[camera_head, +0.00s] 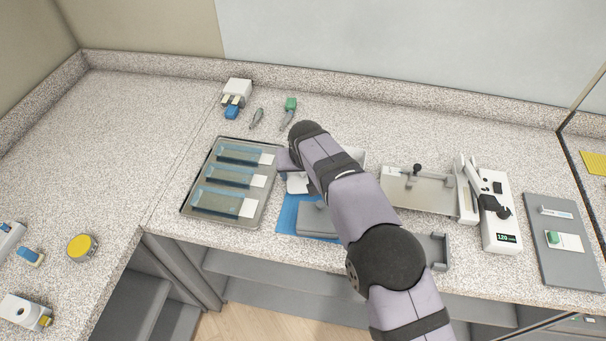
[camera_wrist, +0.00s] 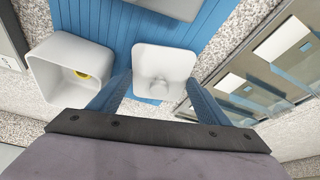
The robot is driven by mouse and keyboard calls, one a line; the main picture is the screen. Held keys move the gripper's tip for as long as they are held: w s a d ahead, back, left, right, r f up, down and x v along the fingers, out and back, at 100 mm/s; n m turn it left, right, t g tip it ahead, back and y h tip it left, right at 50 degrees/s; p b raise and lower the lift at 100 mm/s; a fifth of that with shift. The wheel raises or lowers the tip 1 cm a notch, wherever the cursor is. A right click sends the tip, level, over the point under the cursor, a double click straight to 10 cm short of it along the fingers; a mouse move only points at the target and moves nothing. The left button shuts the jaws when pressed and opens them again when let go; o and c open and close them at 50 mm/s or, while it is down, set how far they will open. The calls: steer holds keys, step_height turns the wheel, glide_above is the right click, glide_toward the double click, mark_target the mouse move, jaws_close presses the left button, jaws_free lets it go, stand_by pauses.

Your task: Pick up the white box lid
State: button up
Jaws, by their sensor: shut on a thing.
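The white box lid (camera_wrist: 163,68) is a rounded square piece with a small raised knob, seen between my fingers in the wrist view. My gripper (camera_wrist: 160,84) is shut on it, with one blue finger on each side. In the head view the lid (camera_head: 297,186) shows as a small white patch at the upper left of the blue mat, partly covered by my arm. The white box (camera_wrist: 70,72) stands open to the left in the wrist view, with a yellow round thing inside. I cannot tell whether the lid is clear of the surface.
A metal tray (camera_head: 186,207) with several blue-and-white slides lies just left of the mat (camera_head: 287,214). A grey block (camera_head: 314,220) lies on the mat. A metal plate stand (camera_head: 430,200) and a white device with a display (camera_head: 498,232) stand right. The left counter has free room.

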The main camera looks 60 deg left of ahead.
step_height(320, 180, up, 10)
steer(key=shift+f+b, duration=0.1)
steer(key=shift+b, duration=1.1)
steer(key=w+d+r+m+p, duration=0.1)
steer(key=w+d+r+p, duration=0.3)
steer(key=w+r+p, duration=0.35)
steer(key=w+d+f+m+t+p, duration=0.1)
steer(key=w+f+m+p, duration=0.1)
steer(key=f, duration=0.3)
steer(key=shift+w+d+h+p, duration=0.3)
steer(key=shift+w+d+h, duration=0.1)
steer(key=shift+w, duration=0.2)
steer(key=shift+f, duration=0.15)
